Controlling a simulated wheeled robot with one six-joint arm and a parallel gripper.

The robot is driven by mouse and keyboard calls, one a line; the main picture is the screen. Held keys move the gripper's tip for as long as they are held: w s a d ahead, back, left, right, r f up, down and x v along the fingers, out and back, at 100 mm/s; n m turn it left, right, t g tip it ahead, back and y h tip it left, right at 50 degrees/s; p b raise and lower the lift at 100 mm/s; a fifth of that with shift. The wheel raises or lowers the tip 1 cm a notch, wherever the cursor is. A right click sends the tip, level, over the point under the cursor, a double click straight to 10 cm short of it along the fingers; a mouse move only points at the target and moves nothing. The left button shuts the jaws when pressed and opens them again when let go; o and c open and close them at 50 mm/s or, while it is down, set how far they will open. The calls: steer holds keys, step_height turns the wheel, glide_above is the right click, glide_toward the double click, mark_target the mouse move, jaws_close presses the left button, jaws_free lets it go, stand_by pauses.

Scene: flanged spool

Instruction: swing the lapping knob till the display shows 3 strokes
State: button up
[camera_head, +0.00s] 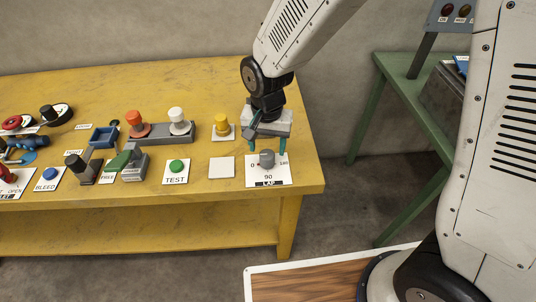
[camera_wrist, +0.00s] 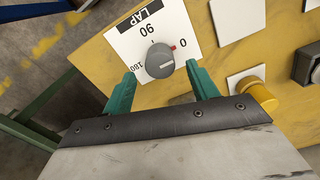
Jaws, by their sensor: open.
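The lapping knob (camera_head: 267,158) is a grey round knob on a white plate (camera_head: 280,177) marked LAP, with 0, 90 and 180 around it. It stands at the right end of the yellow bench. In the wrist view the knob (camera_wrist: 160,60) shows a red mark beside the 0. My gripper (camera_head: 267,146) is above and just behind the knob, its green fingers apart. In the wrist view my gripper (camera_wrist: 162,88) has one finger to each side of the knob's near edge, and neither clearly touches it. I cannot make out a display showing strokes.
A blank white plate (camera_head: 222,167) and a green TEST button (camera_head: 176,166) lie left of the knob. A yellow knob (camera_head: 221,125) stands behind them. Several other controls fill the yellow bench (camera_head: 212,202) further left. A green table (camera_head: 385,62) stands right, across a gap.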

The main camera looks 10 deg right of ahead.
mark_target(267, 154)
steer(key=shift+f, duration=2)
steer(key=c, duration=1)
steer(key=shift+n, duration=0.3)
steer(key=n, duration=1.3)
steer(key=shift+n, duration=2.2)
